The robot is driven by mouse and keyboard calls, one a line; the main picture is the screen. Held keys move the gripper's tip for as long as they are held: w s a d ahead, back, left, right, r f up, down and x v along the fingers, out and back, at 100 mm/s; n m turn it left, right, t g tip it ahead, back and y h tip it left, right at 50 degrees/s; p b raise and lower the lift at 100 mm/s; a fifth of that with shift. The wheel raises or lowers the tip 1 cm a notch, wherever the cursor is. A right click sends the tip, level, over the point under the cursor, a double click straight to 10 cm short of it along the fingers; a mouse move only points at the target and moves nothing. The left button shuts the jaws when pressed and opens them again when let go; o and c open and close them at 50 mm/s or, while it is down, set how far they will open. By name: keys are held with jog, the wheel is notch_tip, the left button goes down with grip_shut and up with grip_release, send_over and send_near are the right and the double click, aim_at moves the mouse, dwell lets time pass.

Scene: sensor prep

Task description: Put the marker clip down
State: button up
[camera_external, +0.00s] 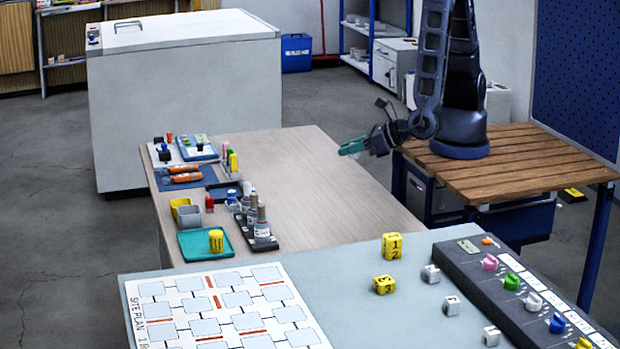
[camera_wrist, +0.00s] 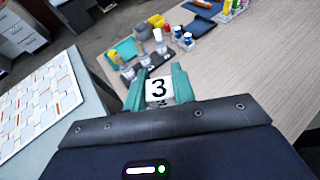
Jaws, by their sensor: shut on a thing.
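My gripper (camera_external: 352,146) has teal fingers and is held in the air over the far right part of the light wooden table (camera_external: 310,185). In the wrist view my gripper (camera_wrist: 158,92) is shut on a small white piece with a black 3, which I take for the marker clip (camera_wrist: 158,88). The piece sits between the two fingertips. In the external view it is too small or hidden to make out. The underside of the held piece is hidden.
The table's left side holds a teal tray (camera_external: 190,251) with a yellow cup, a bottle rack (camera_external: 262,245) and orange tubes (camera_external: 185,173). Its middle and right are clear. The nearer grey table (camera_external: 350,290) carries a site plan (camera_external: 180,310), yellow and white cubes, and a knob panel (camera_external: 465,262).

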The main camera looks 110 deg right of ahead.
aim_at(326, 215)
jog(key=w+d+f+m+g+h, duration=0.1)
jog(key=w+d+m+g+h, duration=0.15)
jog(key=d, duration=0.85)
jog(key=shift+t, duration=0.35)
notch_tip(326, 215, down, 20)
jog(key=shift+d+r, duration=0.1)
jog(key=o, duration=0.9)
jog(key=shift+f, duration=0.2)
jog(key=shift+o, duration=0.2)
jog(key=shift+r, duration=0.1)
